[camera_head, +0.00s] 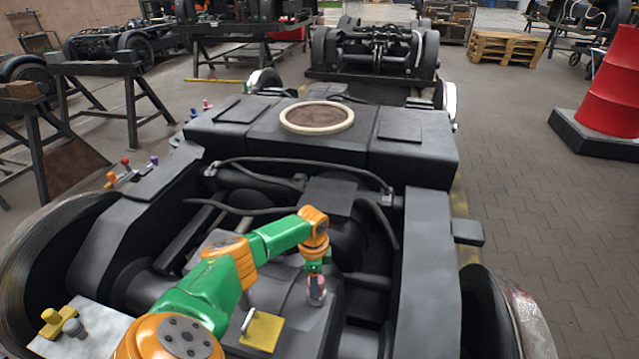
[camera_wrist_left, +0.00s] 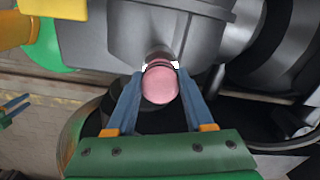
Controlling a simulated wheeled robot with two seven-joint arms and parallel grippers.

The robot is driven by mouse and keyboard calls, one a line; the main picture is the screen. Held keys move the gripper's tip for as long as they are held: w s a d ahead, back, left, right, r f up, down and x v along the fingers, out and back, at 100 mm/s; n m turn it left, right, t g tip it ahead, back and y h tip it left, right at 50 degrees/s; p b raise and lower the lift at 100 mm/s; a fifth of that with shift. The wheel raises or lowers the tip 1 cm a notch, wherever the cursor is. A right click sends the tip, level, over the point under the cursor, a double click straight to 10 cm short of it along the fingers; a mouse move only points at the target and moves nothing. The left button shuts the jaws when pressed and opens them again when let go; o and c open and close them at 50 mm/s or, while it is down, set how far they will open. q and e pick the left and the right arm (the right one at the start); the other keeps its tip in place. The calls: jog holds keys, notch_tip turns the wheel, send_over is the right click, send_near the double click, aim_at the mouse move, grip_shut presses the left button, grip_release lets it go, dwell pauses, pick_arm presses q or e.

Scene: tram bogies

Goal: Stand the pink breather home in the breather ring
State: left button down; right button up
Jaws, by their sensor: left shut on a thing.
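The pink breather (camera_head: 317,290) is a small rounded pink piece held low over the grey housing near the front middle of the bogie. My left gripper (camera_head: 315,272) is shut on it. In the left wrist view the pink breather (camera_wrist_left: 160,84) sits between the two blue fingertips, its rounded pink end facing the camera. Grey machinery lies just behind it; I cannot tell whether they touch. I cannot make out the breather ring for sure. My right gripper (camera_wrist_left: 18,104) shows small at the left edge of the wrist view, its blue fingers apart and empty.
A large cream ring (camera_head: 317,117) lies on the bogie's cross beam. A yellow block (camera_head: 262,331) with a pale pin is left of the breather. A light plate (camera_head: 85,333) carries yellow and grey pieces. Hoses (camera_head: 300,165) and dark frame beams (camera_head: 428,260) surround the housing.

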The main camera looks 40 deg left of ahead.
pick_arm(q)
jog(key=shift+f+b, duration=0.65)
jog(key=shift+f, duration=0.25)
jog(key=shift+c, duration=1)
grip_release()
notch_tip(320, 180, up, 8)
jog(key=shift+s+d+f+p, duration=0.1)
jog(key=shift+d+f+p, duration=0.1)
jog(key=shift+p, duration=1.05)
